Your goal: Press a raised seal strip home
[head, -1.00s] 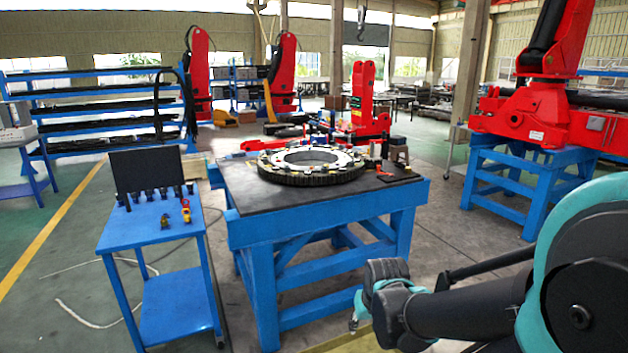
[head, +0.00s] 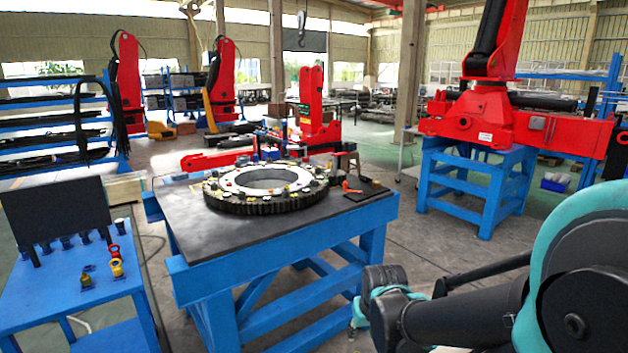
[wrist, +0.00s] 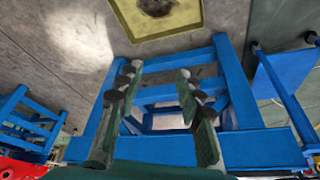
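A large dark toothed ring (head: 267,186) with a pale top lies on the black-topped blue table (head: 185,228) in the head view. Small coloured parts sit around the ring's upper face. I cannot make out the seal strip in either view. My arm's end hangs low in front of the table's right side, below the tabletop and apart from the ring. In the wrist view my gripper (wrist: 157,70) has its two fingers spread with nothing between them. The blue table frame (wrist: 228,80) and the floor lie beyond them.
A blue cart (head: 62,262) with a dark panel and small red and yellow items stands at left. A red crane on a blue stand (head: 478,165) is at right. A yellow-edged square (wrist: 197,24) lies on the floor. Grey floor between the stands is clear.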

